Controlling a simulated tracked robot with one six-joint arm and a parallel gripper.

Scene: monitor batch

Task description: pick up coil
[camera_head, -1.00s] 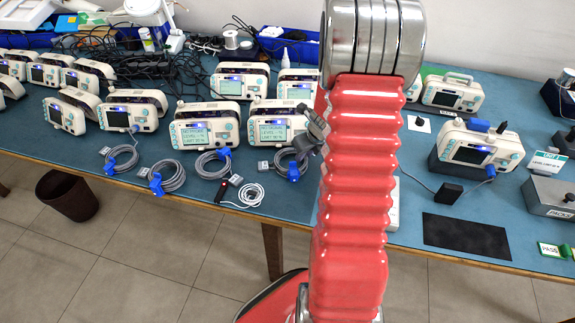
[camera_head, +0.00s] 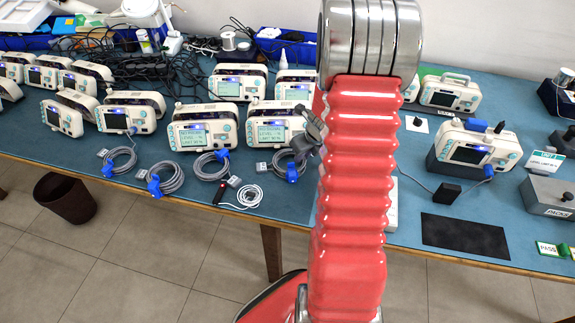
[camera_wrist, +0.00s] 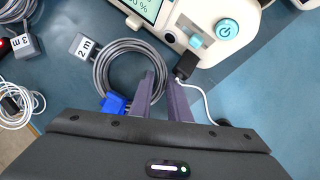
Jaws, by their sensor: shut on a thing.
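A coil of grey cable (camera_wrist: 101,73) with a blue clip (camera_wrist: 114,104) and a "2 m" tag (camera_wrist: 84,47) lies at the table's front edge in the wrist view. My gripper (camera_wrist: 161,80) is shut on the right side of this coil, with the fingers around its cable strands. In the head view the same coil (camera_head: 279,163) shows beside its blue clip (camera_head: 292,173), and my gripper (camera_head: 309,138) is partly hidden behind my red arm. The coil's right part is hidden there. Other grey coils (camera_head: 213,166) lie to its left.
White monitors (camera_head: 204,134) stand in rows behind the coils. A white cord (camera_head: 249,196) lies close to the left. A monitor in a dark stand (camera_head: 470,152), a black mat (camera_head: 464,236) and a grey box (camera_head: 548,196) are on the right. A bin (camera_head: 66,198) is on the floor.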

